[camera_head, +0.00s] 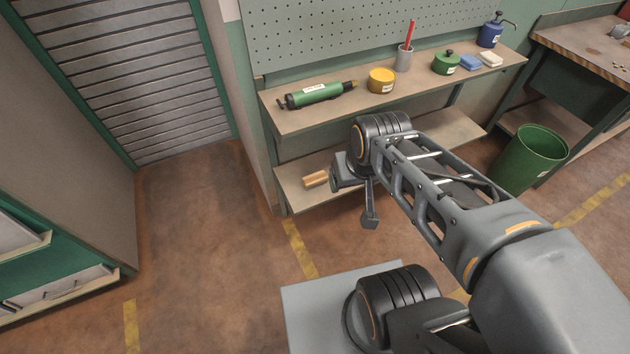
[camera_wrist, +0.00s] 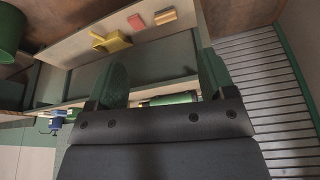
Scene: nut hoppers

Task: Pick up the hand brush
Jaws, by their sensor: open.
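A small wooden block-like thing (camera_head: 316,179), which looks like the hand brush, lies at the left end of the lower shelf. It also shows near the top of the wrist view (camera_wrist: 165,17). It is too small there to make out bristles for certain. My gripper (camera_head: 354,197) is open and empty, just right of it in the head view and apart from it. In the wrist view the two fingers (camera_wrist: 164,80) stand wide apart with the shelves between and beyond them. My arm hides much of the lower shelf in the head view.
A red block (camera_wrist: 137,22) and a yellow handled thing (camera_wrist: 111,41) share the lower shelf. The upper shelf (camera_head: 420,84) holds a green tool (camera_head: 315,95), a yellow tin (camera_head: 381,80) and several other items. A green bin (camera_head: 530,158) stands right. Floor at left is clear.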

